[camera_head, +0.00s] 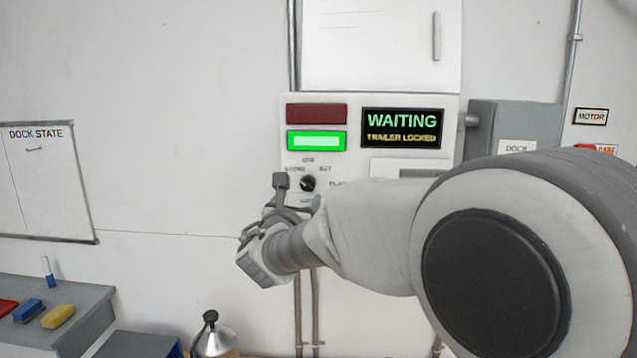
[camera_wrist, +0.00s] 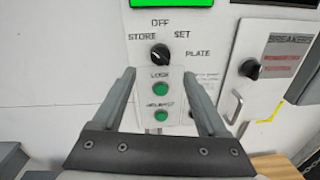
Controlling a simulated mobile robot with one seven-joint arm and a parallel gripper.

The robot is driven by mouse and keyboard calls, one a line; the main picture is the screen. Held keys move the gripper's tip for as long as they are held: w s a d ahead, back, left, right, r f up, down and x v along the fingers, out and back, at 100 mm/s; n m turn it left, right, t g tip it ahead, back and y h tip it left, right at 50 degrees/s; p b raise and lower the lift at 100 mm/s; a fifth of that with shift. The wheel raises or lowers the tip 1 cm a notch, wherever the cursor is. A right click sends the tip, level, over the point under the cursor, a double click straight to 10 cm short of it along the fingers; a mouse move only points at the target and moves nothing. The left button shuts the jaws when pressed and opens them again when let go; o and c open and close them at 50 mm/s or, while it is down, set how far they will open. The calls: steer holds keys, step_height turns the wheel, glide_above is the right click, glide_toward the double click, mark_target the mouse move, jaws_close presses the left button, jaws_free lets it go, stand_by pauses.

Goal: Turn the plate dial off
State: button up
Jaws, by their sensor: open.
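The plate dial is a black round knob (camera_head: 308,183) on the pale control panel (camera_head: 370,103). It also shows in the wrist view (camera_wrist: 160,56), with OFF above it, STORE at upper left, SET at upper right and PLATE to its right. Its pointer is too small to read surely. My gripper (camera_head: 298,193) is in front of the panel, just below and left of the dial in the head view. In the wrist view my gripper (camera_wrist: 158,80) is open and empty, its two fingers apart below the dial, either side of the green buttons.
Two green buttons, LOCK (camera_wrist: 160,88) and another (camera_wrist: 161,115), sit under the dial. A second black knob (camera_wrist: 250,69) is by the BREAKERS label at right. The display (camera_head: 402,127) reads WAITING, TRAILER LOCKED. A green lamp (camera_head: 317,141) is lit below a dark red one (camera_head: 317,114).

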mark_target(306, 187)
steer(key=w, duration=0.2)
steer(key=w+p, duration=0.1)
steer(key=w, duration=0.2)
steer(key=w+p, duration=0.1)
steer(key=w, duration=0.2)
steer(key=shift+w+d, duration=0.15)
steer(key=shift+d, duration=0.25)
steer(key=shift+c, duration=0.3)
jaws_close()
